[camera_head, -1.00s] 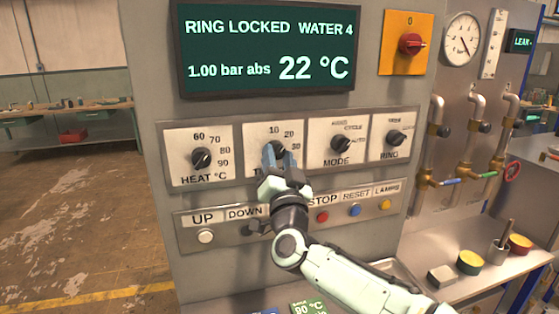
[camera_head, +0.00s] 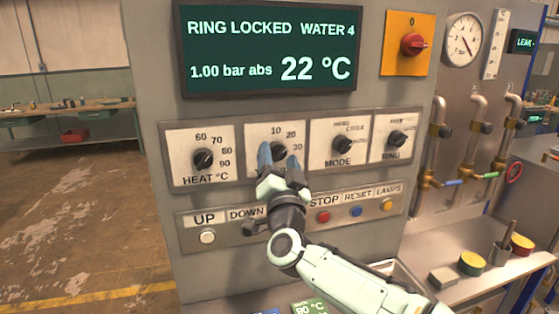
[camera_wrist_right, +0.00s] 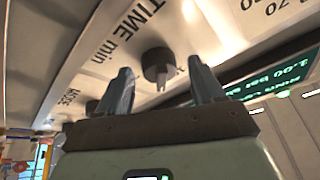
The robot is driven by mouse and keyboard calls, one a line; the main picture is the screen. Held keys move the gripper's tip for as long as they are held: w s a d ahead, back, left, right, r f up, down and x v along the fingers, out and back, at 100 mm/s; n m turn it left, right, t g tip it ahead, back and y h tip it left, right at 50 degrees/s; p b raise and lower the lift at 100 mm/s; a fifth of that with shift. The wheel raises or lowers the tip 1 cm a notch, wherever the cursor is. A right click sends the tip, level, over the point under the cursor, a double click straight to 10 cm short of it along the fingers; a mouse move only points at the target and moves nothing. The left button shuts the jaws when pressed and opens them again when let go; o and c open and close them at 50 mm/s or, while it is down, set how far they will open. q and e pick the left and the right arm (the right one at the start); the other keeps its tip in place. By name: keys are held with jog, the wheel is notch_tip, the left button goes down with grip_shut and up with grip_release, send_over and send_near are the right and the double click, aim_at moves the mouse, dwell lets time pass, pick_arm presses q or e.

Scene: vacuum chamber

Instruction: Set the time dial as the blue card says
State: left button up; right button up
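The time dial (camera_head: 279,150) is a black knob on a pale plate with 10, 20 and 30 readable; its pointer setting is hard to tell. My right gripper (camera_head: 278,158) is in front of it with fingers spread, one on each side. In the right wrist view the knob (camera_wrist_right: 160,68) shows between the two open fingers (camera_wrist_right: 162,85), with a gap on both sides; "TIME min" is printed beside it. Only a sliver of a blue card (camera_head: 268,311) shows at the bottom edge; its text is out of view. My left gripper is not in view.
The heat dial (camera_head: 203,159) is left of the time dial, the mode dial (camera_head: 342,145) and ring dial (camera_head: 396,139) right. Below is a button row with UP (camera_head: 207,237) and a red stop button (camera_head: 323,216). A green card (camera_head: 310,307) reads 80 °C. The display (camera_head: 270,50) shows 22 °C.

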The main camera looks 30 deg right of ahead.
jog(key=shift+s, duration=0.1)
jog(key=b+v, duration=0.3)
jog(key=v, duration=1)
jog(key=shift+s, duration=0.1)
